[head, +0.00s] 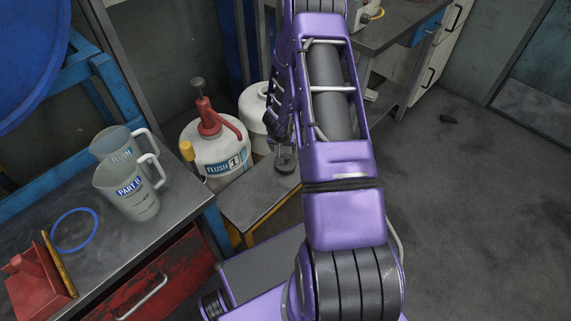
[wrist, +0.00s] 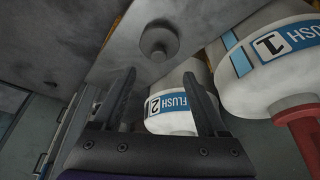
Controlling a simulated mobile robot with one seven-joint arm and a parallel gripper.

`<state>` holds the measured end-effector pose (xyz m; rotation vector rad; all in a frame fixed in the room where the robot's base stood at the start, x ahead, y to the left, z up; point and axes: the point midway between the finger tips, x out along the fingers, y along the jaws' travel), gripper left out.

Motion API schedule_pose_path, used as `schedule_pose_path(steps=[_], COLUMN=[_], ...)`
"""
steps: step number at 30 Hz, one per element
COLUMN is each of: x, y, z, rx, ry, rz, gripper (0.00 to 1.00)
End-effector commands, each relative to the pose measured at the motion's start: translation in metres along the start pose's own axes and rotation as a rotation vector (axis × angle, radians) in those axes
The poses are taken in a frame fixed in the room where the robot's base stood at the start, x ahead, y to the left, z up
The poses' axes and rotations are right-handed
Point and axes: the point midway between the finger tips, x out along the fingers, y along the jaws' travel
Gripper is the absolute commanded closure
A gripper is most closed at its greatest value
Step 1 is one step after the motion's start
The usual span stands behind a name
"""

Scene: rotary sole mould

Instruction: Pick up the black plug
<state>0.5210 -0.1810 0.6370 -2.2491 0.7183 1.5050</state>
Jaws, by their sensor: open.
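The black plug (wrist: 158,42) shows in the wrist view as a dark grey round disc with a knob, on a flat grey surface beyond my fingertips. In the head view the plug (head: 286,163) sits near the right side of a low grey-topped stand (head: 250,196), beside my purple arm. My gripper (wrist: 160,76) is open, its two dark fingers spread with nothing between them. The plug appears between and beyond the fingertips, apart from them. In the head view my arm largely hides the gripper.
White flush jug 1 (head: 219,155) with a red pump stands close left of the stand; flush jug 2 (wrist: 170,118) is behind. A bench at left holds measuring jugs (head: 128,187), a blue ring (head: 75,231) and a red block (head: 36,279).

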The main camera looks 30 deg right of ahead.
Motion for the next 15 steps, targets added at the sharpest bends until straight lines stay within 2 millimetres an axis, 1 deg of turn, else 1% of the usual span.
schedule_pose_path(steps=[1,6,9,15], x=[0.015,0.045,0.055,0.067], y=[0.001,0.001,0.001,0.001], z=[0.002,0.000,-0.001,-0.003], rx=[0.003,0.001,-0.001,-0.001], ry=[-0.002,0.001,0.002,0.002], rz=[0.001,0.001,0.001,0.001], gripper=[0.24,0.24,0.24,0.24])
